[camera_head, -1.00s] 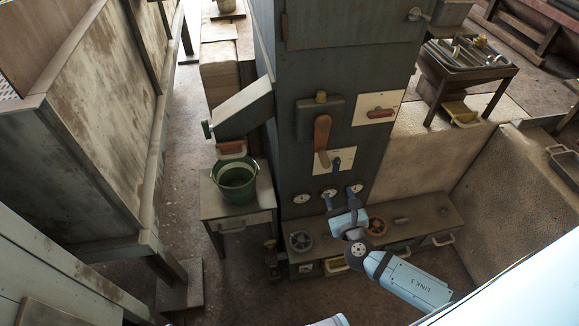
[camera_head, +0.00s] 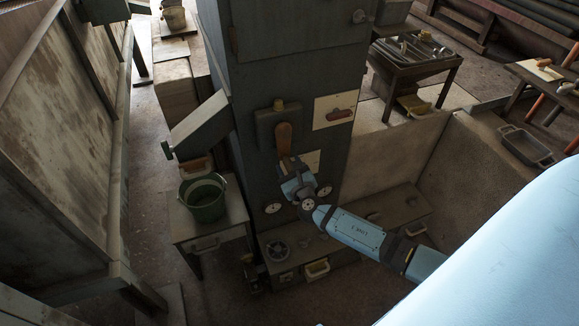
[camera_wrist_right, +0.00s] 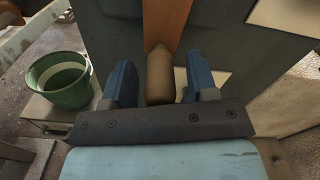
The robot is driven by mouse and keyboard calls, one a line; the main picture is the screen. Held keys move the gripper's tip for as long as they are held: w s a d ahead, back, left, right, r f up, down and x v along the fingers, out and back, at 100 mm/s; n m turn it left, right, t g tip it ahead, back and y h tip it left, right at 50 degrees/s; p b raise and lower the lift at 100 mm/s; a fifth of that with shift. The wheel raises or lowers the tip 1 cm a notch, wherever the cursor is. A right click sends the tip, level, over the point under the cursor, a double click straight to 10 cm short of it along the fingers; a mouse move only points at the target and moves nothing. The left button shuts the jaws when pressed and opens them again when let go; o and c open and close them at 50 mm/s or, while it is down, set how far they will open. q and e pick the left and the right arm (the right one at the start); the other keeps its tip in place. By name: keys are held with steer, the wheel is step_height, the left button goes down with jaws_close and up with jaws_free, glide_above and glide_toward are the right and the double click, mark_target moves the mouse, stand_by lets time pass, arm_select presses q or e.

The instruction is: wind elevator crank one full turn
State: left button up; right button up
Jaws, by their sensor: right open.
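The elevator crank (camera_head: 284,138) is an orange-brown arm on the front of the dark elevator column, hanging downward from its hub. In the right wrist view the crank arm (camera_wrist_right: 166,22) runs down to a tan rounded handle (camera_wrist_right: 160,78). My right gripper (camera_head: 290,163) is at the lower end of the crank, partly hiding it. In the right wrist view its two blue fingers (camera_wrist_right: 158,68) stand open on either side of the handle, with a visible gap at each side. My left gripper is not in view.
A green bucket (camera_head: 204,200) stands on a small table (camera_head: 236,206) left of the column, under a sloping chute (camera_head: 198,124). A low bench (camera_head: 395,213) with a handwheel (camera_head: 276,250) lies below.

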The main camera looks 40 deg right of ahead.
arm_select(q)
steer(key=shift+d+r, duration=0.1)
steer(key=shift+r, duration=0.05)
arm_select(e)
steer(key=shift+w, duration=0.1)
jaws_close()
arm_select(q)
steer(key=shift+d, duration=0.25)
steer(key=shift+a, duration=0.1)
arm_select(e)
steer(key=shift+a, duration=0.1)
